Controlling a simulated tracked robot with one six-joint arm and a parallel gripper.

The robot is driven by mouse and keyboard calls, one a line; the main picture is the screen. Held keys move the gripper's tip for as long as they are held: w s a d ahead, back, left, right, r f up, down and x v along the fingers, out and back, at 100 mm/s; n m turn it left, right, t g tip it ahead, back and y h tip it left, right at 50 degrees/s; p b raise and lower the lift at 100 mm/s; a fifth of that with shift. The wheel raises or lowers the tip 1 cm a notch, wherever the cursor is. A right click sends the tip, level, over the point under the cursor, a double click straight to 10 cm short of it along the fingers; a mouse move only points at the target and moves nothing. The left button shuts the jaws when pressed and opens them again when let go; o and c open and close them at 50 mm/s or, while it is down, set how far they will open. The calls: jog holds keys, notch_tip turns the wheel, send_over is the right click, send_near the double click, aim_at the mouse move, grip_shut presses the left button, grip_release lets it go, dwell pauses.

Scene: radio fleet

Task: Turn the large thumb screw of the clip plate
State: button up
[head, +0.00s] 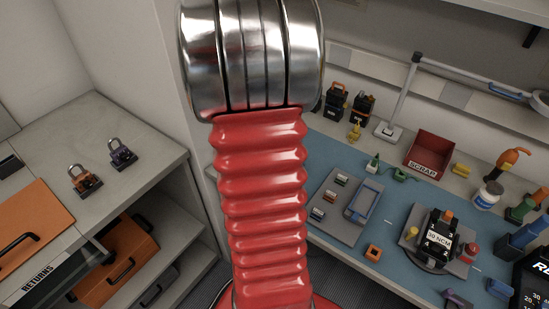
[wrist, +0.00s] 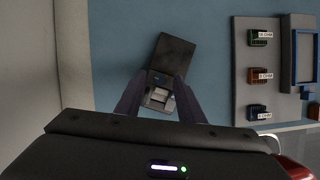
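In the wrist view a dark rectangular device (wrist: 176,50) lies tilted on the blue mat, with a pale grey part (wrist: 158,97) at its near end. It may be the clip plate's unit, but I cannot make out a large thumb screw on it. My gripper (wrist: 160,78) has its two dark fingers apart, over the device's near end, one on each side of the pale part. I cannot tell whether they touch anything. In the head view my red arm covers the middle, and my gripper is hidden.
On the blue mat (head: 340,246) are a grey board (head: 335,228) with small labelled connectors and a blue frame (head: 363,202), an orange block (head: 373,253) and a black fixture (head: 440,238). A red scrap bin (head: 431,152) stands behind. Padlocks (head: 84,180) sit on the left cabinet.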

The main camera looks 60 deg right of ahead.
jog(key=shift+c, duration=0.3)
grip_shut()
jog(key=shift+w+d+m+g+y, duration=0.1)
jog(key=shift+m+g+y, duration=0.2)
jog(key=shift+m, duration=0.8)
jog(key=shift+w+m+g+y, duration=0.1)
jog(key=shift+m+g, duration=0.3)
jog(key=shift+m, duration=0.7)
jog(key=shift+o, duration=0.3)
grip_release()
